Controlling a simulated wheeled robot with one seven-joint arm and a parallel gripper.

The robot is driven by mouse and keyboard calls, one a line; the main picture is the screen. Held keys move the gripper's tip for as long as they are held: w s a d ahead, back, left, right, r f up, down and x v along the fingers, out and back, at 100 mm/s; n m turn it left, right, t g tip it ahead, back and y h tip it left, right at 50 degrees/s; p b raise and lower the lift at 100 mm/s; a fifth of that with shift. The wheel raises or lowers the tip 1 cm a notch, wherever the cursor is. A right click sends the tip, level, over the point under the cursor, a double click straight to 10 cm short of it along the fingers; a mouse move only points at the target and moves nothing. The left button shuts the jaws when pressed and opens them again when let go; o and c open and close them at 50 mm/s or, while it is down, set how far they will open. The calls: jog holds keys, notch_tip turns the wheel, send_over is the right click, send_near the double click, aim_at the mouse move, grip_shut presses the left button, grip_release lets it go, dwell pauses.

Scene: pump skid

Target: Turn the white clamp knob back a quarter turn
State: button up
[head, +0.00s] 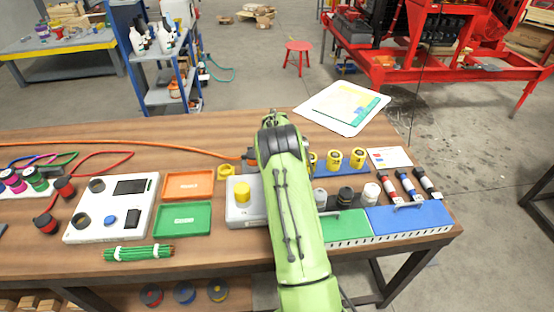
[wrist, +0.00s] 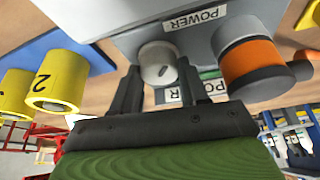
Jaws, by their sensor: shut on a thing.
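The white clamp knob (wrist: 156,62) is a short round knob with a small dark mark on its face. In the wrist view it stands out from a grey housing (wrist: 195,40) that carries POWER labels. My gripper (wrist: 160,76) has one dark finger on each side of the knob and is shut on it. The knob's face shows between the fingertips. In the head view my green arm hides the fingers and this knob.
A large orange-banded dark knob (wrist: 252,66) sits close right of my fingers in the wrist view. Yellow numbered cylinders (wrist: 55,82) stand to the left on a blue block. In the head view, a green tray (head: 183,219) and an orange tray (head: 189,185) lie left of my arm.

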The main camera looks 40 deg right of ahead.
jog(key=n+y, duration=0.1)
jog(key=n, duration=0.2)
jog(key=shift+s+d+n+t+b, duration=0.1)
jog(key=shift+d+n+t+b, duration=0.05)
jog(key=shift+n+t+b, duration=0.2)
jog(key=n+y, duration=0.1)
jog(key=n, duration=0.2)
jog(key=shift+d+n+t+y, duration=0.1)
jog(key=shift+n+t+y, duration=0.15)
jog(key=shift+t+y, duration=0.1)
jog(key=n, duration=0.2)
jog(key=n+y+p, duration=0.1)
jog(key=n, duration=0.1)
jog(key=shift+d+y, duration=0.1)
jog(key=shift+y, duration=0.15)
jog(key=shift+n+y+p, duration=0.3)
jog(key=shift+n+y, duration=0.3)
jog(key=shift+n, duration=1.1)
jog(key=o, duration=1.1)
jog(key=shift+c, duration=0.2)
